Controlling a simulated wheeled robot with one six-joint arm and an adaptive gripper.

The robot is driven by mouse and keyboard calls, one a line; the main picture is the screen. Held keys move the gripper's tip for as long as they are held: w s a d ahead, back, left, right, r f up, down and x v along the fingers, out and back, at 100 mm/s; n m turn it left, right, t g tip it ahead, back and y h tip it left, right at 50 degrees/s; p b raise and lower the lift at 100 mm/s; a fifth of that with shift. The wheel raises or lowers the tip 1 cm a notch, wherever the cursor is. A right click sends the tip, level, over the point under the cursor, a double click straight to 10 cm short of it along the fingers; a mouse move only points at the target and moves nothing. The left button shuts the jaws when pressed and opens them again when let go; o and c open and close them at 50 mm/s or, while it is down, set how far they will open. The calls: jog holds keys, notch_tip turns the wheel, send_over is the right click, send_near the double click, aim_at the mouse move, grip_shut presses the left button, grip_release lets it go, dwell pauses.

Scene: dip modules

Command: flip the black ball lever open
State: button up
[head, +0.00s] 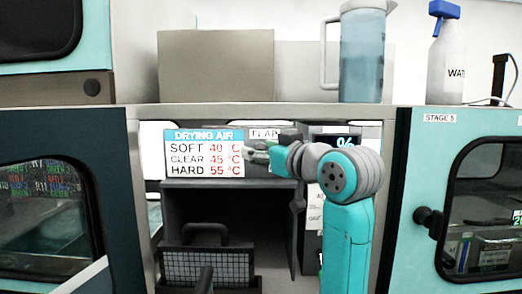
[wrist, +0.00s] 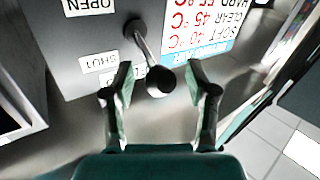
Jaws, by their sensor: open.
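The black ball lever (wrist: 160,82) shows in the wrist view: a grey stem runs from a pivot at the top down to a black ball. The ball appears between the two fingers of my gripper (wrist: 159,76), with a gap to each finger. My gripper is open and not shut on it. It also shows in the head view (head: 256,153), in front of the panel under the shelf. An OPEN label (wrist: 90,5) and a SHUT label (wrist: 98,63) are beside the lever, upside down. The ball partly covers another label. In the head view I cannot make out the lever clearly.
A drying air sign (head: 204,155) is left of my gripper in the head view. A dark cavity holding a mesh basket (head: 195,268) is below. A pitcher (head: 362,55) and a spray bottle (head: 443,55) stand on the shelf. A teal door (head: 425,190) stands at right.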

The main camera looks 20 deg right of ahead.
jog(key=shift+w, duration=0.15)
jog(key=shift+c, duration=0.2)
grip_shut()
jog(key=shift+f, duration=0.1)
jog(key=shift+s+a+f+n+t+y, duration=0.15)
jog(key=shift+f+n+t+y, duration=0.1)
jog(key=shift+f+n+t, duration=0.3)
jog(key=shift+s+d+f+n+t+y, duration=0.15)
jog(key=shift+f+n+t+y, duration=0.1)
jog(key=shift+f+n+t, duration=0.25)
jog(key=shift+a+f+n+t+y, duration=0.1)
jog(key=shift+f+n+t+y, duration=0.4)
jog(key=shift+n+t+y, duration=0.3)
jog(key=shift+f+n+t+y, duration=0.45)
jog(key=shift+n+y, duration=0.25)
jog(key=shift+n, duration=0.25)
jog(key=shift+o, duration=0.2)
grip_release()
